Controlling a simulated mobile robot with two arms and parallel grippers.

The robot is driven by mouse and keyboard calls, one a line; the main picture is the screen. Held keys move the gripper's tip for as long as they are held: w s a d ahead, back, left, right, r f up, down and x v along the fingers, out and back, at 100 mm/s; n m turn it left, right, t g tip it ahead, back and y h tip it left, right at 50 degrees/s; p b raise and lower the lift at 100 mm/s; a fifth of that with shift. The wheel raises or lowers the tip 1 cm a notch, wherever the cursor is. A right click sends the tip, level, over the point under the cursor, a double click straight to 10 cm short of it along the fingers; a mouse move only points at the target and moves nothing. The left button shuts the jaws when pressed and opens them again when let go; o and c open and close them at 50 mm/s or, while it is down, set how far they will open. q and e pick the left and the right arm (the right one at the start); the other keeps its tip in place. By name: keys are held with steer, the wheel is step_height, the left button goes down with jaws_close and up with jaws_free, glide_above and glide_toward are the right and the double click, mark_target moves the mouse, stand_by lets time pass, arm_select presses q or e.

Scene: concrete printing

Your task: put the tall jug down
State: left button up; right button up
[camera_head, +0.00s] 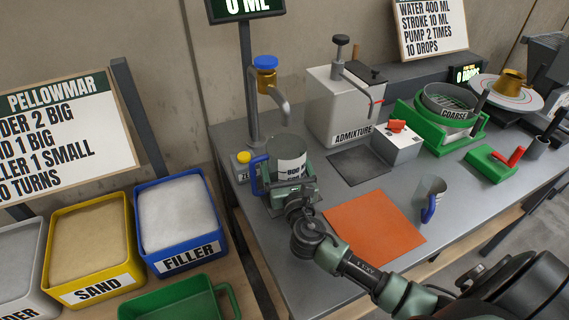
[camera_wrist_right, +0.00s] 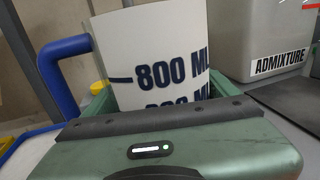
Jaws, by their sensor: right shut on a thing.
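The tall jug (camera_head: 289,155) is whitish with dark volume marks and a blue handle on its left. It stands upright near the back left of the grey table, close to the tap. My right gripper (camera_head: 288,185) is shut on the jug's body from the front. In the right wrist view the jug (camera_wrist_right: 150,50) fills the space between the green fingers, with its "800 ML" mark facing me. The gripper hides its base, so I cannot tell if it touches the table. My left gripper is not in view.
An orange mat (camera_head: 374,227) lies to the right on the table, with a small blue-handled cup (camera_head: 431,198) beside it. The admixture dispenser (camera_head: 340,105) and a dark mat (camera_head: 358,165) are behind. Filler (camera_head: 178,215) and sand (camera_head: 92,250) bins stand at left.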

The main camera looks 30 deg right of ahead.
steer(key=o, duration=1.3)
steer(key=v, duration=0.6)
steer(key=b+v, duration=0.1)
steer(key=v, duration=0.5)
steer(key=shift+r, duration=0.2)
